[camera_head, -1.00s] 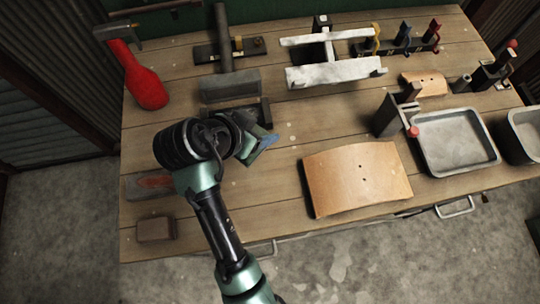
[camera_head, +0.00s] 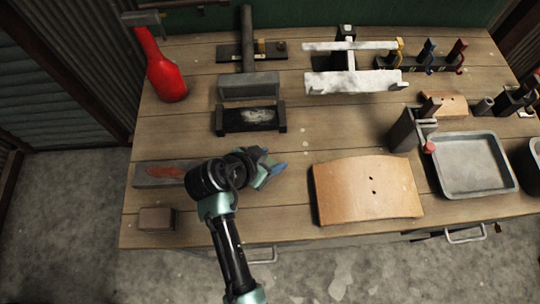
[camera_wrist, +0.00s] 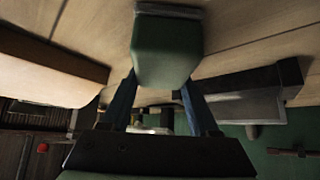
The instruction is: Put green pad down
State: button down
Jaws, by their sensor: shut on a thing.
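The green pad (camera_wrist: 165,52) is a block with rounded edges and a grey strip at its far end. In the wrist view it sits between the blue fingers of my gripper (camera_wrist: 158,98), which is shut on it. In the head view my gripper (camera_head: 274,170) is over the front middle of the wooden workbench (camera_head: 290,150), left of the curved wooden board. There the pad is hard to make out against my wrist. Whether it touches the bench I cannot tell.
The curved wooden board (camera_head: 366,190) lies to the right. A dark holder (camera_head: 249,118) with a pale patch is behind my gripper. A brown block (camera_head: 157,218) and a flat grey piece with a reddish mark (camera_head: 160,174) lie left. A metal tray (camera_head: 472,165) is at far right.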

jog(key=shift+f, duration=0.2)
jog(key=shift+c, duration=0.7)
grip_release()
jog(key=shift+r, duration=0.15)
